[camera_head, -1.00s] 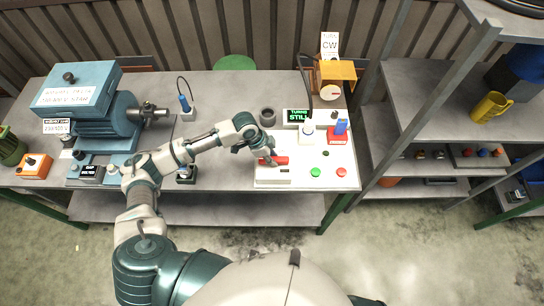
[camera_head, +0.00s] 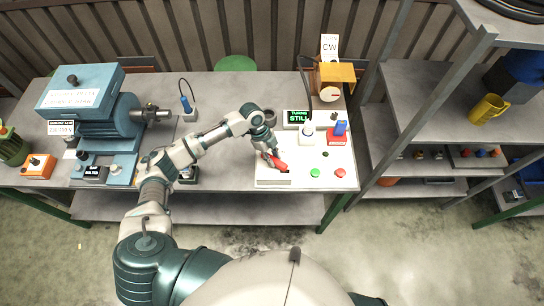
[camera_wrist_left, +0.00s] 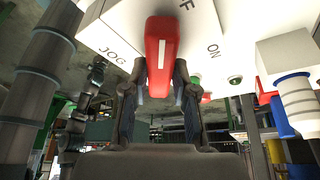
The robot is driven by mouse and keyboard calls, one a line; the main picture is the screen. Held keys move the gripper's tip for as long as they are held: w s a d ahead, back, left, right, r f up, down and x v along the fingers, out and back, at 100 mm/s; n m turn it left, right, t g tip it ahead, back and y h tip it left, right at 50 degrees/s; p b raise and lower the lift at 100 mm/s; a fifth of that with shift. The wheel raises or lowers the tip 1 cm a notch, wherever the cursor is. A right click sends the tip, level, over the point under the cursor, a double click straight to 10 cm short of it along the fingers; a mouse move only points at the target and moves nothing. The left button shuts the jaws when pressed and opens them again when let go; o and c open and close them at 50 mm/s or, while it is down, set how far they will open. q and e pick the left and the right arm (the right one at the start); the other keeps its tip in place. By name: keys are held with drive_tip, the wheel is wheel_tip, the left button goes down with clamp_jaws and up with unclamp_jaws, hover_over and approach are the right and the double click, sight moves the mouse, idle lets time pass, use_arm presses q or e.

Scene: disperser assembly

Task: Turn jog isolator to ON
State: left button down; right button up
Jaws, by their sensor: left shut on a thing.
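The jog isolator is a red handle (camera_head: 278,163) on a white box (camera_head: 272,181) at the bench's front edge, and the handle lies slanted in the head view. My left gripper (camera_head: 269,155) reaches down onto it from the left. In the left wrist view the red handle (camera_wrist_left: 161,45), with a white line on it, sits between the fingers of my left gripper (camera_wrist_left: 160,82), which are shut on it. The words JOG and ON and a letter F show on the white plate (camera_wrist_left: 205,65) around it. Part of the handle is hidden by the gripper in the head view. My right gripper is out of view.
A green button (camera_head: 315,173) and a red button (camera_head: 340,173) lie to the right of the isolator. A display (camera_head: 298,117) reading STILL stands behind. A blue motor (camera_head: 98,127) stands at the left; a shelf (camera_head: 425,125) is at the right.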

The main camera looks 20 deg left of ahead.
use_arm(q)
drive_tip(key=m, duration=0.1)
drive_tip(key=m+g, duration=0.1)
drive_tip(key=m, duration=0.1)
drive_tip(key=m+b, duration=0.1)
drive_tip(key=shift+w+d+r+m+g+y, duration=0.2)
drive_tip(key=shift+w+m+g+y, duration=0.1)
drive_tip(key=shift+y, duration=0.1)
drive_tip(key=m+y, duration=0.1)
drive_tip(key=m, duration=0.1)
drive_tip(key=m+g+b, duration=0.1)
drive_tip(key=m, duration=0.2)
drive_tip(key=shift+y, duration=0.4)
drive_tip(key=shift+m+b, duration=0.4)
drive_tip(key=shift+m, duration=0.3)
drive_tip(key=shift+y, duration=0.3)
drive_tip(key=c, duration=1)
unclamp_jaws()
drive_tip(key=shift+o, duration=0.4)
drive_tip(key=shift+s, duration=0.1)
